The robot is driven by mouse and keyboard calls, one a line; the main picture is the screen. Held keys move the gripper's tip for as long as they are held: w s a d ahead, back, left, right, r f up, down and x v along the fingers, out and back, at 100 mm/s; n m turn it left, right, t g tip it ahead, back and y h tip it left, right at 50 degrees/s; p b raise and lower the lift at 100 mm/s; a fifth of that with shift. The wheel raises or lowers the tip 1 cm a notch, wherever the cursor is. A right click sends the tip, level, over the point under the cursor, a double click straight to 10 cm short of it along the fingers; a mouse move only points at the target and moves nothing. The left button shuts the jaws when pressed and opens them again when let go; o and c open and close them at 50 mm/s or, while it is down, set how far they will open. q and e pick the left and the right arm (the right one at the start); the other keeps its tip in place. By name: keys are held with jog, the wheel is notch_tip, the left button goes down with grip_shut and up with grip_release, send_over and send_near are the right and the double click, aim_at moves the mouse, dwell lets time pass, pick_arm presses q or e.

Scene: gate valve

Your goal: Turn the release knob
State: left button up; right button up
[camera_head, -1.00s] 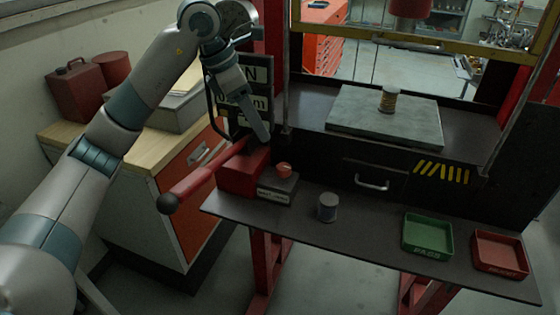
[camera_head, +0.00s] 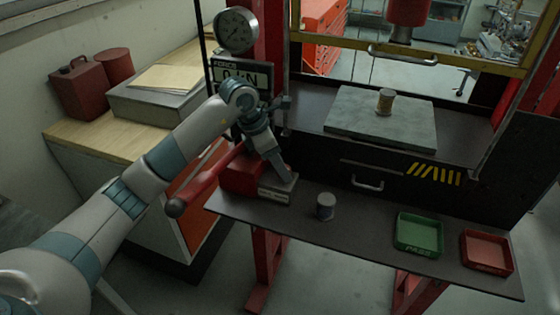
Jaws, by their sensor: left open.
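My left gripper (camera_head: 284,178) points down over the small grey block (camera_head: 273,196) with a white label, at the left of the black shelf. The orange-red release knob on top of that block showed earlier and is now hidden behind my gripper. My left gripper is open, and its fingertips are at or very near the block top. I cannot tell whether the fingers are around the knob or touch it. My right gripper is not in view.
A red pump body with a red lever ending in a black ball (camera_head: 175,208) stands just left. A gauge (camera_head: 236,30) and display (camera_head: 240,77) are above. A grey cylinder (camera_head: 326,206), green tray (camera_head: 418,235) and red tray (camera_head: 487,253) are on the shelf (camera_head: 365,230).

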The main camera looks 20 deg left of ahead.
pick_arm(q)
jog(key=shift+f, duration=0.15)
jog(key=shift+c, duration=0.2)
jog(key=c, duration=1)
jog(key=shift+d+n+t+b, duration=0.1)
jog(key=shift+n+t+b, duration=0.2)
jog(key=shift+n+b, duration=0.5)
jog(key=o, duration=1)
jog(key=shift+o, duration=0.2)
